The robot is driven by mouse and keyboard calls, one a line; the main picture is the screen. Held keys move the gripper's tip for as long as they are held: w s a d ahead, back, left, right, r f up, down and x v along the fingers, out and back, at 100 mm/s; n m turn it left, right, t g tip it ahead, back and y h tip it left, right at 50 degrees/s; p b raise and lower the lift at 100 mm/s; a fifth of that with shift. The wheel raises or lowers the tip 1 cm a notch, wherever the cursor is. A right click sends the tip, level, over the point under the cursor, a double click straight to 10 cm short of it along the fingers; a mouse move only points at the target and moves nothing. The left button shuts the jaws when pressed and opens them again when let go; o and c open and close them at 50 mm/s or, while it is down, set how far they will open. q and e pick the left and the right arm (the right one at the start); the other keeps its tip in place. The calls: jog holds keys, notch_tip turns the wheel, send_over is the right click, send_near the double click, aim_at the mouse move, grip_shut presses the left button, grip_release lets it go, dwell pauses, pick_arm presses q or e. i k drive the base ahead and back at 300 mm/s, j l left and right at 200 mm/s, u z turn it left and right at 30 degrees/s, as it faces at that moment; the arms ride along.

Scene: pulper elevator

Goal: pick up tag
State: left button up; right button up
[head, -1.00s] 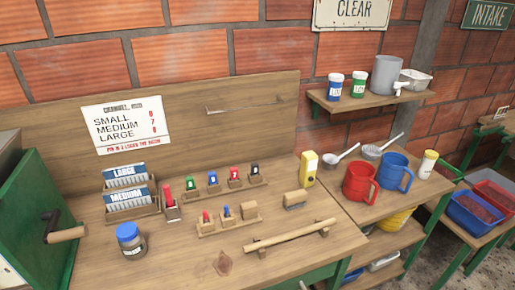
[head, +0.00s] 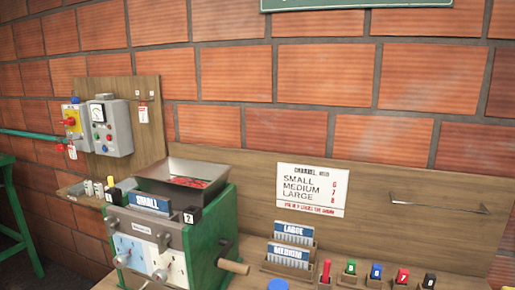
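A small red-and-white tag (head: 143,114) hangs from a hook on the wooden backboard, right of the grey control box. A second red-and-white tag (head: 72,151) hangs low beside the yellow switch box with a red knob (head: 70,122). The writing on both tags is too small to read. Neither of my grippers shows in the head view.
The grey control box (head: 108,127) has a dial and coloured buttons. A green machine (head: 213,225) with a red-filled metal hopper (head: 183,181) and a side crank stands in front of the wall. A small shelf (head: 72,190) holds little items. Card holders and coloured pegs line the bench at right.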

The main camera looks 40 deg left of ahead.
aim_at(72, 149)
jog(key=u, duration=2.5)
jog(key=i+j+z, duration=0.1)
jog(key=z, duration=0.35)
jog(key=i+j+z, duration=0.15)
jog(key=z, duration=0.3)
jog(key=i+j+z, duration=0.15)
jog(key=j, duration=0.25)
jog(key=i+j+z, duration=0.15)
jog(key=j, duration=0.2)
jog(key=i+j+z, duration=0.2)
jog(key=j, duration=0.25)
jog(key=i+j+z, duration=0.15)
jog(key=j, duration=0.25)
jog(key=j+z, duration=0.15)
jog(key=j, duration=0.3)
jog(key=i, duration=0.05)
